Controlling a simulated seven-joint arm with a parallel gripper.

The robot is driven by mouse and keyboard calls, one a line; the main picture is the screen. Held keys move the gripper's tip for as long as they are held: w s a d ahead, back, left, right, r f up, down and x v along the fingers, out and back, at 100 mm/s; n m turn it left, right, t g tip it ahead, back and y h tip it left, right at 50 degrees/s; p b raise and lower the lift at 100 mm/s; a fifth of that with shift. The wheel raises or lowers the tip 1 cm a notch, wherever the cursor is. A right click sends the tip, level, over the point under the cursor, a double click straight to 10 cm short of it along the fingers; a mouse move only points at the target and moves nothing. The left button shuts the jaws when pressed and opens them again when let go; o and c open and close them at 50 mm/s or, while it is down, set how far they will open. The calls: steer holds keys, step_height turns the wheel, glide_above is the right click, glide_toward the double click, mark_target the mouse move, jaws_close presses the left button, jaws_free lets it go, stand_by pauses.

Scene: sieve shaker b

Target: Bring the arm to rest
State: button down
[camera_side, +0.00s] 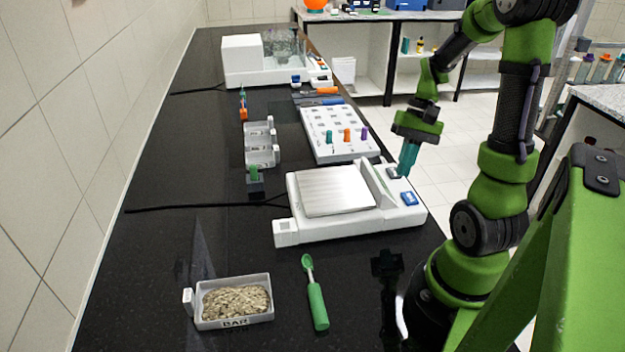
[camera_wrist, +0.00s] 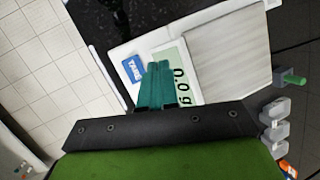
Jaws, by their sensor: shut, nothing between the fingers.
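My gripper (camera_side: 408,160) has teal fingers pointing down, shut and empty, at the right side of the white balance (camera_side: 345,228). In the wrist view the teal fingertips (camera_wrist: 157,68) overlap the balance's display (camera_wrist: 174,62), which shows digits that read like 0.0 g and is partly hidden. The blue TARE button (camera_wrist: 133,68) is beside the fingertips in that view; in the side view it (camera_side: 409,198) is below them. I cannot tell whether the fingers touch the balance. The metal pan (camera_side: 330,190) is bare.
A BAR tray (camera_side: 236,322) of grainy material and a green scoop (camera_side: 316,302) lie in front. Behind the balance are a white rack (camera_side: 340,150) with coloured pegs, small grey trays (camera_side: 261,158) and a white machine (camera_side: 243,60). The aisle floor to the right is open.

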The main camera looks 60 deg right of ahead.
steer(key=w+a+r+n+t+h, duration=0.1)
steer(key=w+a+r+n+t, duration=0.1)
steer(key=a+r, duration=0.4)
steer(key=w+a+r+n+t+h, duration=0.1)
steer(key=a+r+n+t, duration=0.4)
steer(key=a, duration=0.9)
steer(key=shift+w+r+h, duration=0.4)
steer(key=shift+w+r, duration=0.05)
steer(key=shift+w, duration=0.4)
steer(key=c, duration=1.8)
jaws_free()
steer(key=shift+a, duration=0.1)
